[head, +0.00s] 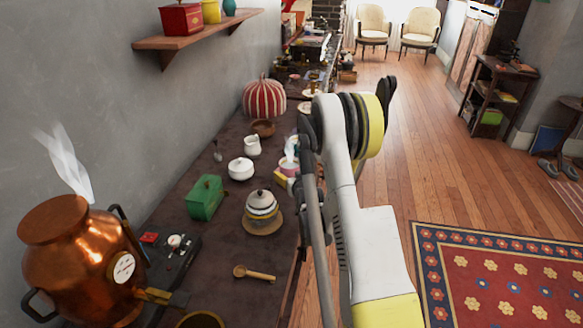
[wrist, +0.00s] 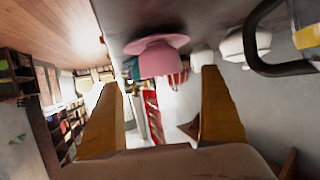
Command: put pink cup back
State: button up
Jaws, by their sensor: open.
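The pink cup (head: 289,168) stands on the dark table among the tea things in the head view, partly hidden by my arm; pale steam shows above it. In the wrist view, which is upside down, the pink cup (wrist: 163,63) appears with a pink saucer (wrist: 150,43) at its base. My gripper (wrist: 168,88) is open, with its two yellow fingers spread and nothing held between them. The cup appears beyond the fingertips, between them in the picture; I cannot tell the exact gap. In the head view the gripper is mostly hidden behind my arm.
A white lidded pot (head: 261,204), white bowl (head: 240,169), creamer (head: 252,146), green box (head: 204,198) and striped cozy (head: 264,99) crowd the table. A copper urn (head: 80,260) stands at the near left. A wall shelf (head: 195,35) is above.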

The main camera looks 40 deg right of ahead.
jog(key=shift+v, duration=1)
jog(key=s+a+r+n+g+y, duration=0.15)
jog(key=s+a+r, duration=0.25)
jog(key=a+r, duration=0.5)
jog(key=s+a+r+n+g+y, duration=0.15)
jog(key=s+a+r, duration=0.25)
jog(key=a+r, duration=0.5)
jog(key=s+a+n+g+y, duration=0.1)
jog(key=s+a, duration=0.6)
jog(key=s, duration=0.4)
jog(key=s+a+n+g+y, duration=0.1)
jog(key=s+a+y, duration=0.1)
jog(key=s+a, duration=0.5)
jog(key=s, duration=0.4)
jog(key=shift+s+r, duration=0.2)
jog(key=shift+s, duration=0.15)
jog(key=shift+a, duration=0.15)
